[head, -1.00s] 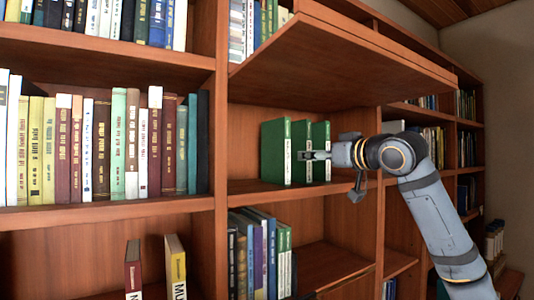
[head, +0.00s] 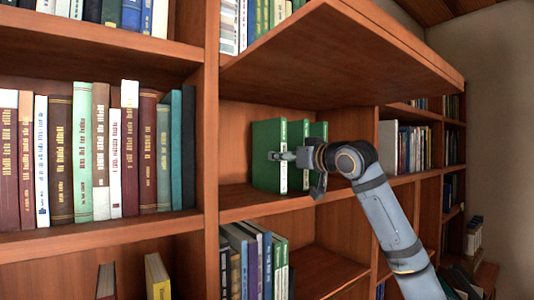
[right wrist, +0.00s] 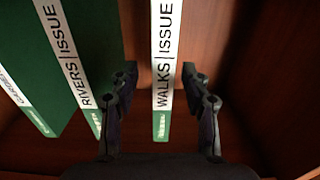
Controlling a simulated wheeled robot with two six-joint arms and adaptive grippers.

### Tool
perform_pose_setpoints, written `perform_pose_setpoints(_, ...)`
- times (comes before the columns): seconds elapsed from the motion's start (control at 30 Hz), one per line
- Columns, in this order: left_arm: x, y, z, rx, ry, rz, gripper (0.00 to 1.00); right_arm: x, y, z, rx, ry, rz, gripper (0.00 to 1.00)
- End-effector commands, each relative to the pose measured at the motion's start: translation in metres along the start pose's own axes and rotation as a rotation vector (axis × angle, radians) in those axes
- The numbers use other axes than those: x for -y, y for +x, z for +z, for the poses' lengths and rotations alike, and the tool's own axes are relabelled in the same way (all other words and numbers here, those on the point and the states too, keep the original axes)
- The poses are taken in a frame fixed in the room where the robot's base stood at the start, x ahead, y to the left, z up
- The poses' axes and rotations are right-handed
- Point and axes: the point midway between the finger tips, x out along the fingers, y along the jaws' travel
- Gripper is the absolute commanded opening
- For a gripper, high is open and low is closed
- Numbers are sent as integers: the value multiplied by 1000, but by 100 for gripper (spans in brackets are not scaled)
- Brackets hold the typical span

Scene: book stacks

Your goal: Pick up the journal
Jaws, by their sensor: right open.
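Green journals (head: 267,140) with white spine bands stand upright in a cubby of the wooden bookcase. In the right wrist view the journal marked "WALKS | ISSUE" (right wrist: 166,45) is between my two fingers, with a gap on each side. Beside it to the left are the "RIVERS | ISSUE" journal (right wrist: 65,45) and another partly cut-off journal (right wrist: 15,90). My left gripper is not in view.
A raised wooden panel (head: 345,60) juts out above the cubby. An upright divider (head: 211,150) stands to the left, with rows of books (head: 80,150) beyond it. More books (head: 255,260) stand on the shelf below. There is bare wood to the right of "WALKS" in the wrist view.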

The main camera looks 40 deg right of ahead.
Motion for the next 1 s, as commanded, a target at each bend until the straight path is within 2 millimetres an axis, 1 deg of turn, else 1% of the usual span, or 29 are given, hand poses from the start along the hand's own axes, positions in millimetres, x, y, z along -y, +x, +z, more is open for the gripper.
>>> perform_pose_setpoints(0.03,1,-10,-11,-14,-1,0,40,1,7,-4,4,1,-2,47)
perform_pose_setpoints(0.1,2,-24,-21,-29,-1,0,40,3,20,-6,5,2,-3,47)
perform_pose_setpoints(0.2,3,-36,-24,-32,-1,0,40,4,37,-6,4,4,-3,47)
perform_pose_setpoints(0.33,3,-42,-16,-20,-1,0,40,3,48,-2,1,1,-1,47)
perform_pose_setpoints(0.43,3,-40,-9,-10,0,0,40,3,49,1,1,0,0,47)
perform_pose_setpoints(0.53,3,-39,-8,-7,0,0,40,3,49,1,0,0,0,47)
perform_pose_setpoints(0.57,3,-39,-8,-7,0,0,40,3,49,1,0,0,0,46)
perform_pose_setpoints(0.9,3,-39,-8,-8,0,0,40,3,49,1,0,0,0,0)
perform_pose_setpoints(1.0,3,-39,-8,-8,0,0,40,3,49,1,1,0,0,0)
